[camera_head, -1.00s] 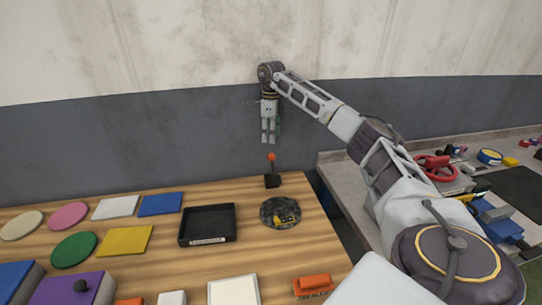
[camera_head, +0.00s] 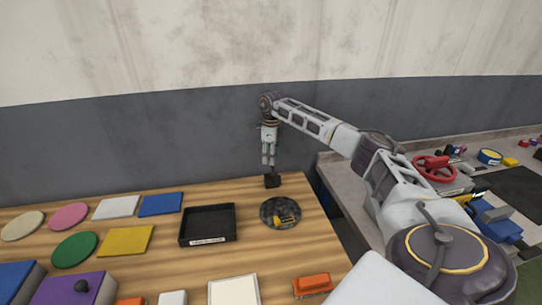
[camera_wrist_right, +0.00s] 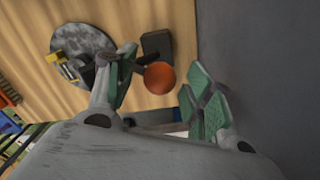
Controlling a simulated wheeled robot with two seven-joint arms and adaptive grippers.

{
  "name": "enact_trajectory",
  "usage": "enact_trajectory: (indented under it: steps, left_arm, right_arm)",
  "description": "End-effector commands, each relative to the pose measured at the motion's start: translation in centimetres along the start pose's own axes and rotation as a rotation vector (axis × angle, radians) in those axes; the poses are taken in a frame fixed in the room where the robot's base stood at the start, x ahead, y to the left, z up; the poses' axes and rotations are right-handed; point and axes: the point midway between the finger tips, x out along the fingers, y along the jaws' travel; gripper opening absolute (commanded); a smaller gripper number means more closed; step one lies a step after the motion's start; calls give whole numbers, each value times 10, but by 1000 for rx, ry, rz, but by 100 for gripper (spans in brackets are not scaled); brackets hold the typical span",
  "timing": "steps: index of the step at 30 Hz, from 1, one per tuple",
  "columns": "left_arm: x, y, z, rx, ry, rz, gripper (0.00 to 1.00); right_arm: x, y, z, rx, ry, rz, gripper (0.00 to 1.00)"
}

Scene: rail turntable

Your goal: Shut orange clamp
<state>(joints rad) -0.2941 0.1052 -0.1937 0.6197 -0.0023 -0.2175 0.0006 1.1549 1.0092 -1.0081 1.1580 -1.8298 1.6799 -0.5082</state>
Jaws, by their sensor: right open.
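The orange clamp shows as an orange ball knob (camera_wrist_right: 160,78) on a black base (camera_head: 272,181), near the back right of the wooden table. In the head view the knob is hidden by my right gripper (camera_head: 268,162). That gripper points down right above the base. In the right wrist view my right gripper (camera_wrist_right: 162,74) is open, with its green-padded fingers to the left and right of the knob. I cannot tell whether either finger touches it. My left gripper is not in view.
A dark round turntable (camera_head: 279,213) with a yellow-and-black piece (camera_head: 288,221) lies just in front of the base. A black tray (camera_head: 208,241) is to its left. An orange block (camera_head: 312,285) is near the front. A grey wall (camera_head: 150,140) stands close behind.

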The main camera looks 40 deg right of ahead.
Motion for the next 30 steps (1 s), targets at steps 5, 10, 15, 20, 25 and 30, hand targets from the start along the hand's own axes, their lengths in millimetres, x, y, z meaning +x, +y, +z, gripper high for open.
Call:
enact_trajectory:
  steps: [5, 10, 15, 20, 25, 30]
  left_arm:
    - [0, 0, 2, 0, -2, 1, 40]
    - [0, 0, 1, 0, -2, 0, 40]
    - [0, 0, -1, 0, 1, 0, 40]
    - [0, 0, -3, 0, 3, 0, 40]
    - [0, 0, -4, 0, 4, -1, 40]
    - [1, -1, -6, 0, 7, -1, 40]
  right_arm:
    - [0, 0, 0, 0, 0, 0, 52]
    - [0, 0, 0, 0, 0, 0, 37]
    - [0, 0, 0, 0, 0, 0, 15]
    - [0, 0, 0, 0, 0, 0, 0]
    - [0, 0, 0, 0, -1, -1, 0]
    - [0, -1, 3, 0, -5, -8, 0]
